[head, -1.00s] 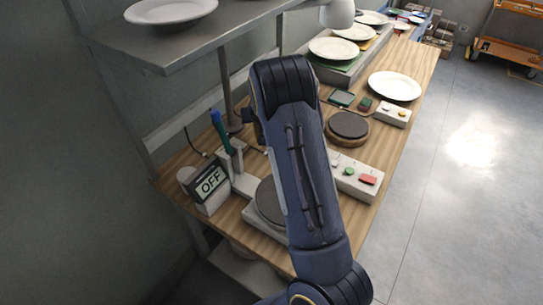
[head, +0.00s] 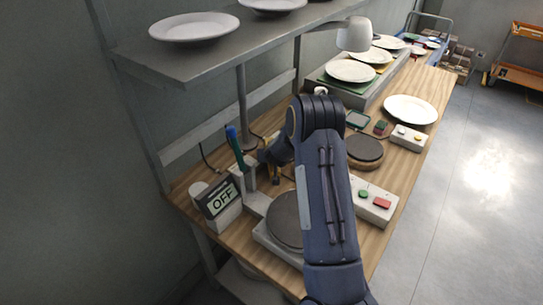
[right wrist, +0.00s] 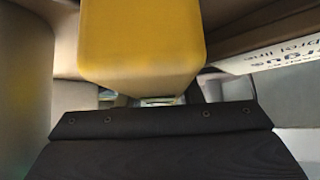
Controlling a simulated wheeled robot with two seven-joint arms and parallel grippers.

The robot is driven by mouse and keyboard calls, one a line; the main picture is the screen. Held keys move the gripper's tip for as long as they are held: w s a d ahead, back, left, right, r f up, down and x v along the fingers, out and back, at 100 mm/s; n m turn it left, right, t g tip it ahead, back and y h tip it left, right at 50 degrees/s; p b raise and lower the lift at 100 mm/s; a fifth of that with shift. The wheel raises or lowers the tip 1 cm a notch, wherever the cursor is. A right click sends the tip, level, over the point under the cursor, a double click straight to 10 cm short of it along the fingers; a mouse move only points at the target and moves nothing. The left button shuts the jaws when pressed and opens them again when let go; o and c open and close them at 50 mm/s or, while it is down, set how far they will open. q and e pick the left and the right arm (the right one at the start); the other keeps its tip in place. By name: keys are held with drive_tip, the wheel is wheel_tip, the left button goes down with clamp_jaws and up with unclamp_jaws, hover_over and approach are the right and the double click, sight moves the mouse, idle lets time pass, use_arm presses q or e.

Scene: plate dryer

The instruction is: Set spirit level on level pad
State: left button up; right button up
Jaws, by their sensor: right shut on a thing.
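My right arm crosses the head view, with my right gripper (head: 272,168) low over the bench beside the white stand with the blue-green pen. A small yellow part shows at its fingers. In the right wrist view a yellow block (right wrist: 143,40) fills the upper middle, close to the camera. It appears to be the spirit level, and my right gripper is shut on it; the fingertips are not clear there. I cannot tell which surface is the level pad. My left gripper is not in view.
A display reading OFF (head: 221,199) stands at the near left of the bench. A dark round plate on a white base (head: 285,218) is partly behind my arm. A dark disc (head: 364,148), button boxes (head: 373,201) and a white plate (head: 410,109) lie to the right. A shelf (head: 205,60) overhangs.

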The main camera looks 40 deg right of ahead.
drive_tip(key=o, duration=1.1)
